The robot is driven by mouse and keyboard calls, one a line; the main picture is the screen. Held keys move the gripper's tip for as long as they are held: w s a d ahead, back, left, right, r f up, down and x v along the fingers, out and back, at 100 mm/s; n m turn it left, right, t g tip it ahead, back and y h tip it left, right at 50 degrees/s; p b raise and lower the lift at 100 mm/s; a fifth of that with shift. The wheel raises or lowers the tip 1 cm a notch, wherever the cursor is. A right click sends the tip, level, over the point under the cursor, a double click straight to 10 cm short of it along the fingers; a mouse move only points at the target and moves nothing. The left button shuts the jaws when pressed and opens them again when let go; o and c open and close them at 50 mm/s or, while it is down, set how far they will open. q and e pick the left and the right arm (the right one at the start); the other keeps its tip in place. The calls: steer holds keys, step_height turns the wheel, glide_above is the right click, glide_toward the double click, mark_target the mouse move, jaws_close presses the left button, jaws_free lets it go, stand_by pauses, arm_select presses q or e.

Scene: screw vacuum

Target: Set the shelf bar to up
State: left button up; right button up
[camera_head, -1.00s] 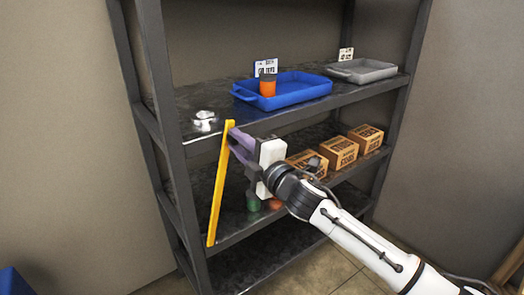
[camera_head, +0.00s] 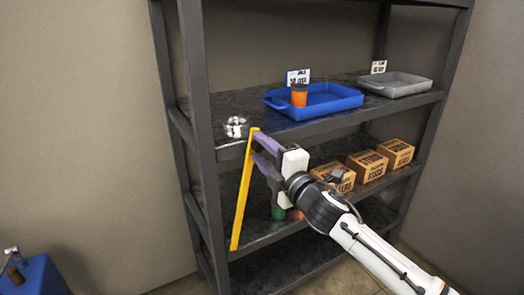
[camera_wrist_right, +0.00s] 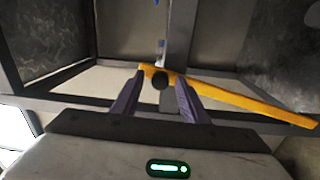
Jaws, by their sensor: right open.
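The shelf bar is a long yellow bar (camera_head: 243,195) at the front left of the grey shelf. In the head view it hangs steeply, its upper end near the middle shelf's edge and its lower end leaning slightly left. My right gripper (camera_head: 258,150) is open, its purple fingertips close to the bar's upper part. In the right wrist view the fingers (camera_wrist_right: 157,92) point at one end of the yellow bar (camera_wrist_right: 240,97), and a dark round knob (camera_wrist_right: 160,81) on it shows between them. I cannot tell whether the fingers touch the bar. My left gripper is out of view.
The middle shelf holds a small metal part (camera_head: 236,127), a blue tray (camera_head: 335,102) with an orange cup (camera_head: 299,95), and a grey tray (camera_head: 405,89). Several cardboard boxes (camera_head: 367,166) stand below. A blue bin (camera_head: 38,277) is at lower left.

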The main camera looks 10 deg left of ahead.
steer(key=shift+d, duration=0.1)
steer(key=v, duration=1)
steer(key=shift+s+f, duration=0.15)
steer(key=shift+s, duration=0.05)
steer(key=s+d+f+m+g+h, duration=0.1)
steer(key=s+d+f+m+h, duration=0.15)
steer(key=s+f+m, duration=0.4)
steer(key=s+d+f+m+h, duration=0.1)
steer(key=s+d+f+m, duration=0.15)
steer(key=f, duration=0.75)
steer(key=s+d+f+m+g+h, duration=0.1)
steer(key=s+d+f+m+h, duration=0.2)
steer(key=f+m, duration=0.4)
steer(key=s+d+f+m+g+h, duration=0.1)
steer(key=s+d+f+m+g, duration=0.1)
steer(key=s+d+f, duration=0.4)
steer(key=s+d+f+m+g+h, duration=0.1)
steer(key=s+d+f+m, duration=0.4)
steer(key=s+f, duration=0.5)
steer(key=s+d+g, duration=0.1)
steer(key=s, duration=0.3)
steer(key=shift+f, duration=0.2)
